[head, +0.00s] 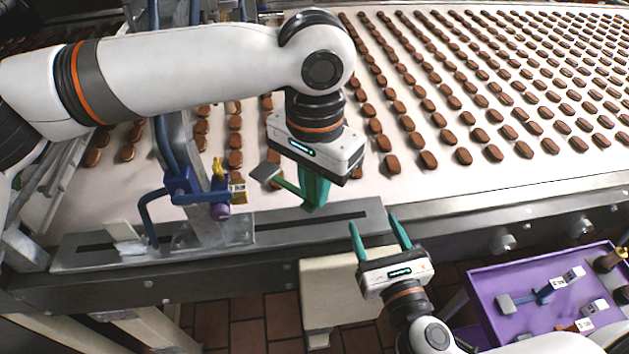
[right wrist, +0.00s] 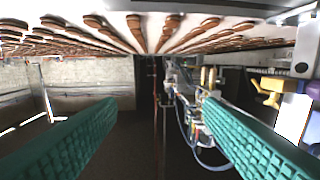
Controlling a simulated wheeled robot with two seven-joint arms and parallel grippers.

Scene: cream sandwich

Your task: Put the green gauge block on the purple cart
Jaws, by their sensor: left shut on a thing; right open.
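The green gauge block (head: 287,185) has a grey plate at its left end. My left gripper (head: 314,203) points down and is shut on it, near the rail along the conveyor's front edge. Its right part is hidden by the similarly green fingers; I cannot tell whether it touches the rail. The purple cart (head: 482,284) stands at the lower right, with its tray partly cut off. My right gripper (head: 375,224) is open and empty left of the cart, fingers pointing toward the conveyor. Its spread fingers fill both sides of the right wrist view (right wrist: 160,140).
A blue gauge block (head: 543,293) and an orange-marked piece (head: 583,325) lie in the cart. A blue clamp bracket (head: 190,188) stands on the rail left of my left gripper. Rows of brown biscuits cover the conveyor (head: 420,200). A beige box (head: 335,290) stands below the rail.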

